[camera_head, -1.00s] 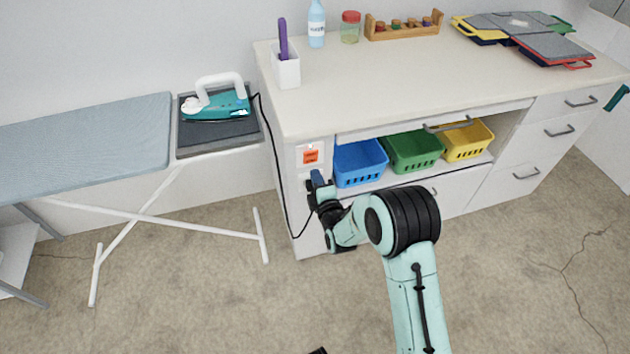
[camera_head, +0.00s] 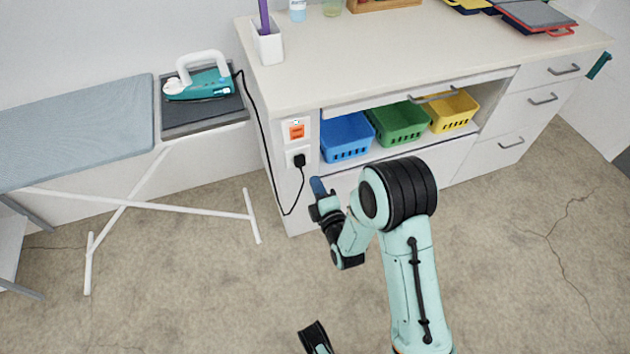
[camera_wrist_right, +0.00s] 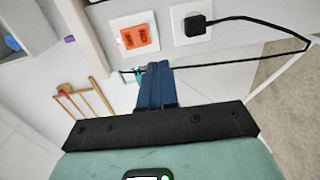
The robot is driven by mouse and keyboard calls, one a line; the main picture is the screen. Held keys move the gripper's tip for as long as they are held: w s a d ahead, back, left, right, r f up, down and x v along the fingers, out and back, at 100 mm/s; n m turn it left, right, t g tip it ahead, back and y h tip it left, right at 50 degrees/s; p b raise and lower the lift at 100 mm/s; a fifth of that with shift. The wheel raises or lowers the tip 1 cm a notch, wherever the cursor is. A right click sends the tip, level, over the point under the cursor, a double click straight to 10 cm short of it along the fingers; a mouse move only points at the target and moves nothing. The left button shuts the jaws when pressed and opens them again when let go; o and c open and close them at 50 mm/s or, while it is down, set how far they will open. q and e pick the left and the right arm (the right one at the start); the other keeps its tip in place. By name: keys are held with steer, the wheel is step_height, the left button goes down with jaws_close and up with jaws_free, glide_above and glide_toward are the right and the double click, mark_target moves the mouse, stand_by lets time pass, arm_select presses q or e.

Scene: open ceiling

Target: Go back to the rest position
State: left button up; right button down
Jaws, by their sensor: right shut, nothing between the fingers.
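My right gripper (camera_head: 318,186) is in front of the counter's left end, below the wall outlets. Its blue fingers (camera_wrist_right: 155,85) are shut together with nothing between them in the right wrist view. My right arm reaches up from the bottom of the head view, bent at the elbow. A dark piece at the bottom edge of the head view may be part of my left arm; my left gripper cannot be made out.
An orange switch (camera_head: 296,131) and a black plug (camera_head: 299,160) are on the counter's end panel, with a cord to the iron (camera_head: 200,85). Blue (camera_head: 346,137), green (camera_head: 400,124) and yellow (camera_head: 453,111) baskets sit in the open shelf. An ironing board (camera_head: 80,130) stands left. Floor in front is clear.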

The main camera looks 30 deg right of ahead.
steer(key=s+a+f+m+g+y+p, duration=0.2)
steer(key=s+a+f+m+g+p, duration=0.15)
steer(key=s+f+m, duration=0.2)
steer(key=s+a+f+m+g+y+p, duration=0.1)
steer(key=s+a+f+m+g+p, duration=0.1)
steer(key=s+f+m+g+p, duration=0.35)
arm_select(q)
step_height(320, 180, up, 14)
steer(key=g+p, duration=0.1)
steer(key=p, duration=0.4)
steer(key=shift+s+d+f, duration=0.2)
steer(key=shift+s+f, duration=0.05)
steer(key=shift+s, duration=0.05)
arm_select(e)
steer(key=s+a+f+m+g+y, duration=0.1)
steer(key=s+a+m+g, duration=0.3)
steer(key=s, duration=0.5)
steer(key=s+a+f+m+g+y, duration=0.2)
steer(key=s+a+m+g+y, duration=0.1)
steer(key=s+a, duration=0.4)
steer(key=shift+s+m+g, duration=0.7)
steer(key=shift+s+g, duration=0.1)
steer(key=shift+s, duration=0.25)
